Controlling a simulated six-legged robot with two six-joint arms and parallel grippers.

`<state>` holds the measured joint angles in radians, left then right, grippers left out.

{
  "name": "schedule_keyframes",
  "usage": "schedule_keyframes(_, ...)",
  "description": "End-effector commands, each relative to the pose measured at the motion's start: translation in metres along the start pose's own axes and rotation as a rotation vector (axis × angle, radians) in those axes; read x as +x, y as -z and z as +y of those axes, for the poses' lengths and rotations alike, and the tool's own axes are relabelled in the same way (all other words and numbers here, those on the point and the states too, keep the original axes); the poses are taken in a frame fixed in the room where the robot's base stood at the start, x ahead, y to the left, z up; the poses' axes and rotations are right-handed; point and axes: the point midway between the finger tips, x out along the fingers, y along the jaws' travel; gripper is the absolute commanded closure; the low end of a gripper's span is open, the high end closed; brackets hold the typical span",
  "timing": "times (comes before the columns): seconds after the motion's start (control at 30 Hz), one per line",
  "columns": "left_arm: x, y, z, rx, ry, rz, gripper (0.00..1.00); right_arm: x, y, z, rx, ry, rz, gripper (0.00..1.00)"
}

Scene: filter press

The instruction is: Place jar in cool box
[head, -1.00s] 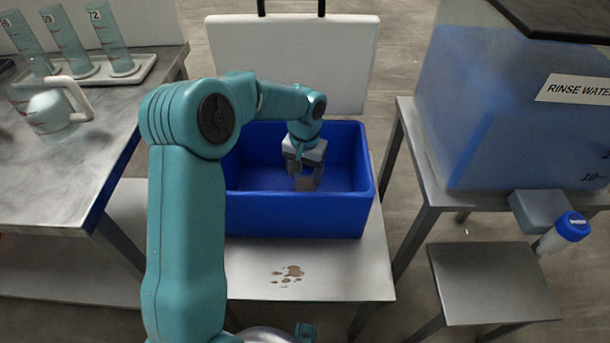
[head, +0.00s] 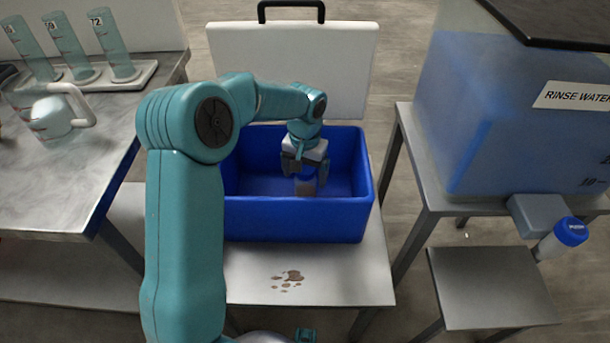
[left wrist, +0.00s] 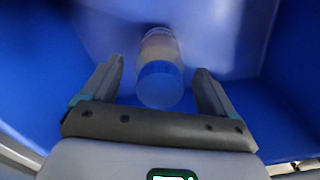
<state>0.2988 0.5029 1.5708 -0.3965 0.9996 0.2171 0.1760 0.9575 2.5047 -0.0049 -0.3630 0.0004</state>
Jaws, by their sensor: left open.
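The cool box (head: 295,218) is a blue open box on a low metal table, with its white lid (head: 290,68) raised behind it. My left gripper (head: 304,178) reaches down inside the box and is open. The jar (head: 307,186) is below and between its fingers, partly hidden by them in the head view. My right gripper is not in view.
At left, a bench (head: 70,185) holds a jug (head: 52,117) and a cylinder rack (head: 95,76). Brown spots (head: 288,279) mark the table before the box.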

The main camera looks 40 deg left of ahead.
Motion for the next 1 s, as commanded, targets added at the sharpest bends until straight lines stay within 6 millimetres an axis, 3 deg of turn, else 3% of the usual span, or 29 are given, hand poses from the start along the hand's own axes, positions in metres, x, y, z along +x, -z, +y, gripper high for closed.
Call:
schedule_keyframes(0.03,-0.018,0.001,0.0,0.0,-0.001,0.005,0.12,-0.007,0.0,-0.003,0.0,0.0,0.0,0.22)
schedule_keyframes(0.2,-0.059,0.001,0.0,0.0,0.0,0.005,0.12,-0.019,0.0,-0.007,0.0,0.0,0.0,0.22)
schedule_keyframes(0.4,-0.091,0.001,0.0,0.0,0.0,0.003,0.12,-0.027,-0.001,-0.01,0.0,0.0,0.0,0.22)
schedule_keyframes(0.57,-0.1,0.0,0.0,0.0,-0.001,0.002,0.12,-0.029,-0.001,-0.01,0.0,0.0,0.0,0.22)
schedule_keyframes(1.0,-0.1,0.0,0.0,0.0,0.0,0.001,0.12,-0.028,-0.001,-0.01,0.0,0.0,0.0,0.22)
